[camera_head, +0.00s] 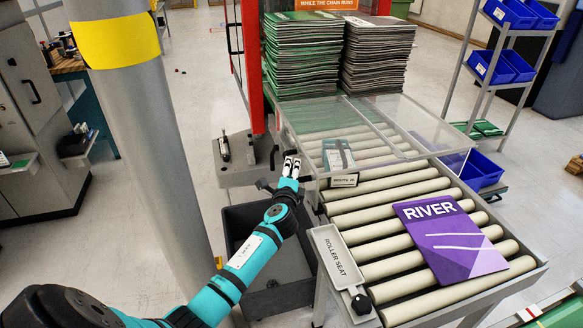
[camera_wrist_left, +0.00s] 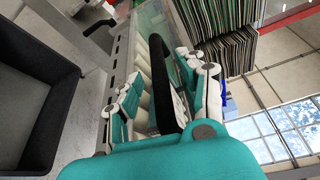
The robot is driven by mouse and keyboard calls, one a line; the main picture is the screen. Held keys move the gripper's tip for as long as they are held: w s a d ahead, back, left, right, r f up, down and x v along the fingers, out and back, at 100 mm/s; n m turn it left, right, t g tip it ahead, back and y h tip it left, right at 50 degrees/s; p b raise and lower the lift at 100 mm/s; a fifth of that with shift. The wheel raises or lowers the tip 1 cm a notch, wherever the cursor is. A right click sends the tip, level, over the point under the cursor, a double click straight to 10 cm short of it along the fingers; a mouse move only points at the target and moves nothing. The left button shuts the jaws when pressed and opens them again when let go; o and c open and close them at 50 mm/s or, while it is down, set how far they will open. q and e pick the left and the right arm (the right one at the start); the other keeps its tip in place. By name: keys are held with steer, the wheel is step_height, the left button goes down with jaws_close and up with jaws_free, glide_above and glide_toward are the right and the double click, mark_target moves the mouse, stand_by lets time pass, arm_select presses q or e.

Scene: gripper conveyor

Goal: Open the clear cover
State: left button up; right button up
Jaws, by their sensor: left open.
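The clear cover (camera_head: 425,128) is a see-through panel with pale edges. It lies over the far part of the roller conveyor in the head view and looks shut or nearly so. My left gripper (camera_head: 291,167) is at the cover's near left corner, with its fingers pointing away from me. In the left wrist view, my open left gripper (camera_wrist_left: 160,85) has its fingers on either side of a black handle-like bar (camera_wrist_left: 159,70). I cannot tell whether they touch it. My right gripper is not in view.
A purple RIVER magazine (camera_head: 450,238) lies on the bare near rollers. A teal booklet (camera_head: 338,153) lies under the cover. A dark open bin (camera_head: 262,285) stands left of the conveyor. Tall stacks of magazines (camera_head: 303,60) stand behind. A grey post (camera_head: 150,170) rises at the left.

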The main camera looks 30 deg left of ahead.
arm_select(q)
steer(key=shift+x, duration=1.25)
jaws_close()
